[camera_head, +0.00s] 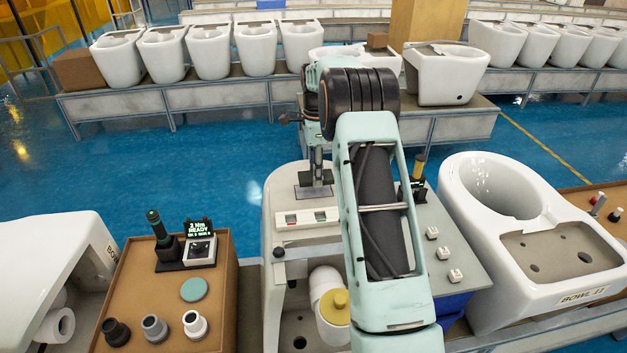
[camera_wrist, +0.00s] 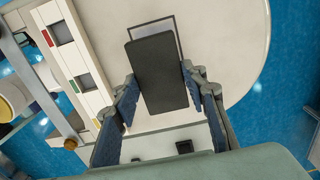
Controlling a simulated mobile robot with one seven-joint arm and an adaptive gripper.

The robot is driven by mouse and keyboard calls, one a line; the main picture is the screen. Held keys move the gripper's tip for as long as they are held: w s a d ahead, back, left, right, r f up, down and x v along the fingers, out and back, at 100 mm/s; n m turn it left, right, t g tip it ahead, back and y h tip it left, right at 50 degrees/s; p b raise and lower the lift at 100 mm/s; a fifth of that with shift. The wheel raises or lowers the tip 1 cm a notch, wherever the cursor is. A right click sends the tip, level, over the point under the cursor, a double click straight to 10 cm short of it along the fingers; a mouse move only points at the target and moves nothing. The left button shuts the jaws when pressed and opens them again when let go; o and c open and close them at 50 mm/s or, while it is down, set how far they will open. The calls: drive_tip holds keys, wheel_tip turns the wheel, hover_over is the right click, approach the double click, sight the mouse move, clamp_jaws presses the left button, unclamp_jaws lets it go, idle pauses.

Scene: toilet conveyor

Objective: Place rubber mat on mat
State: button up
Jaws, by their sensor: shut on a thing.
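The rubber mat (camera_wrist: 157,80) is a dark grey rectangular slab between the two fingers of my gripper (camera_wrist: 160,73) in the wrist view. My gripper is shut on its sides. The mat (camera_wrist: 168,24) is a flat light-grey rectangle with a dark outline on the pale fixture top. The rubber mat hides much of it and lies across it, slightly turned against the outline. In the head view my gripper (camera_head: 316,172) points down at the outlined mat (camera_head: 303,194). I cannot tell whether the rubber mat touches the surface.
A white panel with red and green markers (camera_head: 307,218) lies just in front of the mat. A white toilet bowl (camera_head: 520,240) stands to the right. A brown tool stand (camera_head: 150,300) with a torque display (camera_head: 200,229) stands to the left. A row of bowls (camera_head: 208,52) lines the back conveyor.

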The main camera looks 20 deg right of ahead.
drive_tip(key=shift+w+a+f, duration=0.15)
drive_tip(key=shift+a+f, duration=0.15)
drive_tip(key=shift+f, duration=1.6)
drive_tip(key=shift+f, duration=0.25)
drive_tip(key=o, duration=1.2)
drive_tip(key=shift+c, duration=0.2)
wheel_tip(320, 180, up, 12)
drive_tip(key=shift+r, duration=0.25)
